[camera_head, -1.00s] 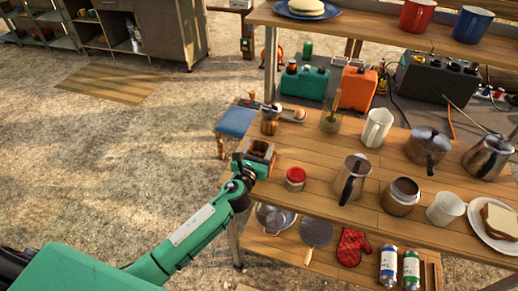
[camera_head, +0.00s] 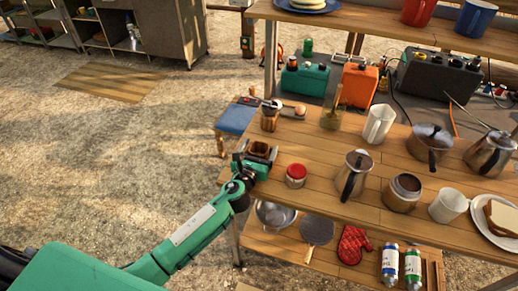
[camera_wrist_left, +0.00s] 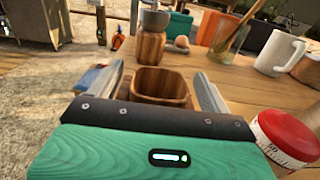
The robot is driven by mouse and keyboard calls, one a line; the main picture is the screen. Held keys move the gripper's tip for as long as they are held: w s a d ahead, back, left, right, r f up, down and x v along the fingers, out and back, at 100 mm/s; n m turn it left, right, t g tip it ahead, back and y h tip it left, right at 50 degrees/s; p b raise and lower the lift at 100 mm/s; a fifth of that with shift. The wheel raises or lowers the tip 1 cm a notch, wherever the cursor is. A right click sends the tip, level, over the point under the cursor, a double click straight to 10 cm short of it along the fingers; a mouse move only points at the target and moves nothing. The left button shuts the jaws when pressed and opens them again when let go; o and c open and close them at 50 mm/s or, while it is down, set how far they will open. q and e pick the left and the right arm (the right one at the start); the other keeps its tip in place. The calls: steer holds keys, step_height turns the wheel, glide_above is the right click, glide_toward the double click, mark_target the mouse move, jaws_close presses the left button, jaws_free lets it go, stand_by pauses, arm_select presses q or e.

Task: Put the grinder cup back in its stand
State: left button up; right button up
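The grinder cup (camera_head: 260,148), a small open wooden cup, is at the left end of the wooden worktop. My left gripper (camera_head: 258,155) is around it. In the left wrist view the cup (camera_wrist_left: 161,86) sits between the two metal fingers (camera_wrist_left: 163,85), with a narrow gap on each side, so the gripper looks open. Its lower part is hidden by my gripper. The grinder (camera_head: 269,118), with a wooden lower body and a metal top, stands behind it near the worktop's back left corner. It also shows in the left wrist view (camera_wrist_left: 150,47). My right gripper is not in view.
A jar with a wooden utensil (camera_head: 331,118), a white pitcher (camera_head: 379,123) and several pots are farther right.

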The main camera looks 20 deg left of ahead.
arm_select(q)
steer(key=shift+s, duration=0.2)
steer(key=s+b, duration=0.1)
steer(key=s, duration=1.2)
steer(key=shift+s+a, duration=0.15)
steer(key=shift+a, duration=0.05)
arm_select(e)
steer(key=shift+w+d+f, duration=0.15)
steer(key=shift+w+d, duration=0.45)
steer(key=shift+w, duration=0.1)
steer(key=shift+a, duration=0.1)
